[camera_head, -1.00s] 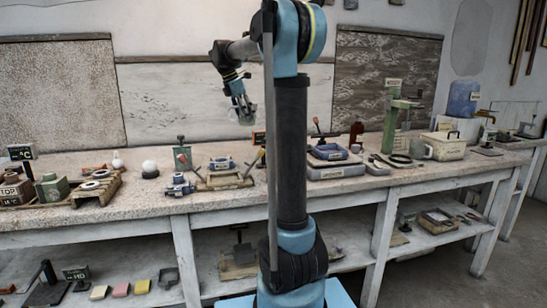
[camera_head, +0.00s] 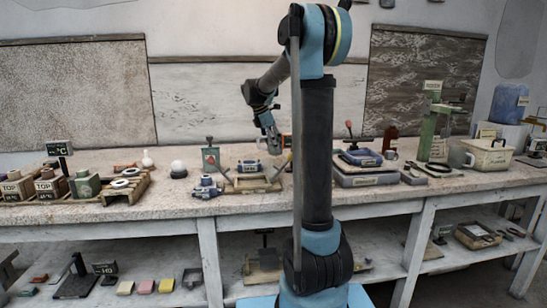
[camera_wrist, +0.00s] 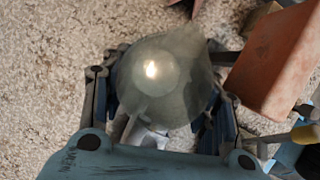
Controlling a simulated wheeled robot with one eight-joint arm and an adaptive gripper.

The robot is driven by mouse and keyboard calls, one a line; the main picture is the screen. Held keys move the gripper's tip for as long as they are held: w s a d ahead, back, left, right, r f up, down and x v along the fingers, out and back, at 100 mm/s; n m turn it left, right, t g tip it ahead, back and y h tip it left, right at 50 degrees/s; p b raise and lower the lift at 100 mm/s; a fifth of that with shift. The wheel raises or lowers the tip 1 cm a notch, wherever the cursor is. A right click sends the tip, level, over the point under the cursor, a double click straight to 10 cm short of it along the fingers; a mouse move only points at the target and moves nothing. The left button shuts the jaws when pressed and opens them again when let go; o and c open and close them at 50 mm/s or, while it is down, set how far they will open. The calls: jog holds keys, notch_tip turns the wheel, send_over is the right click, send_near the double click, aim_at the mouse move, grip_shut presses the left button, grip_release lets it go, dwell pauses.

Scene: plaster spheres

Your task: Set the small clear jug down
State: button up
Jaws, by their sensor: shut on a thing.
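The small clear jug (camera_wrist: 160,70) is a rounded, see-through grey-green vessel in the wrist view, with a bright glint on it. My gripper (camera_wrist: 165,108) is shut on it, with a finger on either side. In the head view my gripper (camera_head: 268,128) points down over the back part of the speckled bench (camera_head: 130,207), and the jug (camera_head: 274,146) shows faintly at its fingertips. I cannot tell whether the jug's base touches the bench.
A reddish block (camera_wrist: 278,62) stands close to the right of the jug in the wrist view. A wooden stand (camera_head: 252,185) and a blue clamp-like piece (camera_head: 207,190) lie in front. Blue-grey trays (camera_head: 360,158) stand to the right. Bare speckled surface shows left of the jug.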

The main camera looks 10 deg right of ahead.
aim_at(274, 154)
jog(key=shift+f, duration=2.65)
jog(key=o, duration=0.8)
jog(key=shift+r, duration=0.1)
